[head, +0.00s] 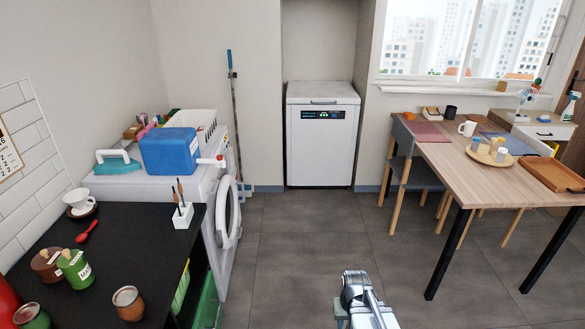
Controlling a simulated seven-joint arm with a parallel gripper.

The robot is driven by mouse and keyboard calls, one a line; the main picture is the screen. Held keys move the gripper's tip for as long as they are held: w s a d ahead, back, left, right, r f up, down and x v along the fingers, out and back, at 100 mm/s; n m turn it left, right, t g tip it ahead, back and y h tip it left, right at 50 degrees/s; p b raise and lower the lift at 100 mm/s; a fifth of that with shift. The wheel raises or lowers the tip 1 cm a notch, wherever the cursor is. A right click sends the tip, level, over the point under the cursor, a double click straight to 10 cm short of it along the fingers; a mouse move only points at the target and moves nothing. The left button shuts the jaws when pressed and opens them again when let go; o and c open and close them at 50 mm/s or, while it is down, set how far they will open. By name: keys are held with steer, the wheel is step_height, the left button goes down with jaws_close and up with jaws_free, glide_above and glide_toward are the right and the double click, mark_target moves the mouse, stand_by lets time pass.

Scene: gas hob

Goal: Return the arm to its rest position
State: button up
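My arm (362,300) shows at the bottom of the head view, right of centre, above the grey tiled floor. It is a silver-white link, cut off by the lower edge of the picture. A small grey part (341,311) shows at its left side and may belong to my gripper. The fingers cannot be made out, so I cannot tell whether the gripper is open or shut. I see nothing held. The visible part of my arm stands apart from the furniture.
A black counter (130,240) with jars and a red spoon (87,232) is on the left. Behind it a washing machine (212,190) bears a blue container (170,151). A white appliance (321,150) stands at the back. A wooden table (470,184) is right. Floor (330,235) between is clear.

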steer(key=s+f+g, duration=0.3)
steer(key=s+f, duration=0.7)
steer(key=s, duration=0.4)
steer(key=s+f+g, duration=0.3)
steer(key=s+f, duration=0.6)
steer(key=s, duration=0.6)
steer(key=shift+f+g, duration=0.35)
steer(key=shift+g, duration=0.05)
